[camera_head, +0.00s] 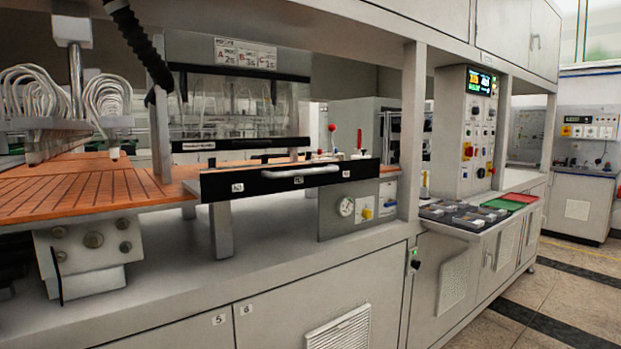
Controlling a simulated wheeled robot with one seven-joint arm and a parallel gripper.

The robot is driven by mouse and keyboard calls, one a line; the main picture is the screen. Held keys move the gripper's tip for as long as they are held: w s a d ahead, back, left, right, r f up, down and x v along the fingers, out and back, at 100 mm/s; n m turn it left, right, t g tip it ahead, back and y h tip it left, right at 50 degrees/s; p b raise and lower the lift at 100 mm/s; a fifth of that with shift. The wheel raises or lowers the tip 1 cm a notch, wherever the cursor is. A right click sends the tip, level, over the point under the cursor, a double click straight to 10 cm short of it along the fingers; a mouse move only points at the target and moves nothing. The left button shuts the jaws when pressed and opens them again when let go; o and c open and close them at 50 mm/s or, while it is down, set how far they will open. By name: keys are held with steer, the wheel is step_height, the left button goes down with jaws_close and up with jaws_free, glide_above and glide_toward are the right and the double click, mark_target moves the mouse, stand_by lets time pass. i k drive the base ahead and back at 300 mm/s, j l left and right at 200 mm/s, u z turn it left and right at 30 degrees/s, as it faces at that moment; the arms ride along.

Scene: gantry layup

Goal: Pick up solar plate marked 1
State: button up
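Several dark grey flat pieces (464,215) lie on the counter at the right, below the control cabinet. They could be solar plates, but they are too small to read, and I cannot make out a mark 1 on any of them. My gripper does not show in this view.
An orange slatted bed (80,190) lies at the left under a gantry head with white hoses (110,95). A black handled bar (290,179) fronts the station. A control cabinet (466,130) stands behind the counter. Red (503,204) and green (522,197) pads lie beside the pieces. Floor (570,290) is clear at right.

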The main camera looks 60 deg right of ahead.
mark_target(468, 221)
steer(key=z, duration=0.4)
steer(key=l+z, duration=0.85)
steer(key=l, duration=0.2)
steer(key=i+l, duration=0.1)
steer(key=l, duration=0.35)
steer(key=l+z, duration=0.1)
steer(key=l, duration=0.35)
steer(key=i+l+z, duration=0.1)
steer(key=l, duration=0.35)
steer(key=i+l, duration=0.2)
steer(key=l, duration=0.2)
steer(key=i+l+z, duration=0.1)
steer(key=l, duration=0.35)
steer(key=i, duration=0.4)
